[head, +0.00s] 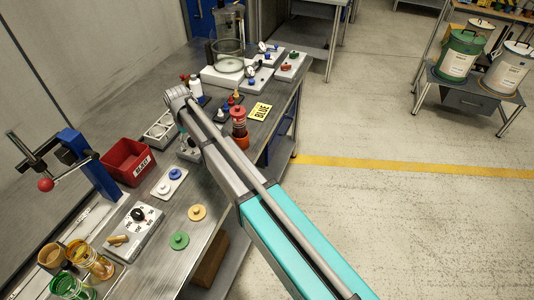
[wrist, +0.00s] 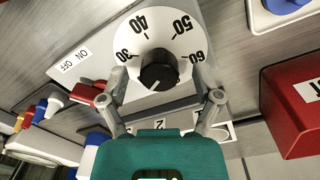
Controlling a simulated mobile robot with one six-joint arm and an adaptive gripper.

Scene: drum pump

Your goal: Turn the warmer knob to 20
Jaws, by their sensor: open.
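The warmer knob (wrist: 158,72) is black and sits in a white dial (wrist: 160,38) marked 30, 40, 50 and 60. A small pale mark on the knob points down and slightly left in the wrist view; the dial's lower part is hidden. My gripper (wrist: 166,92) is open, with one finger on each side of the knob; I cannot tell whether either touches it. In the head view my gripper (head: 188,137) points down over the warmer (head: 188,154), which is mostly hidden by my arm.
A red bin (head: 127,160) stands left of the warmer and a plate with blue and white discs (head: 172,180) in front. A red switch (wrist: 91,92) by an ON/OFF label is close to one finger. A red-topped bottle (head: 239,122) stands right of my arm.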

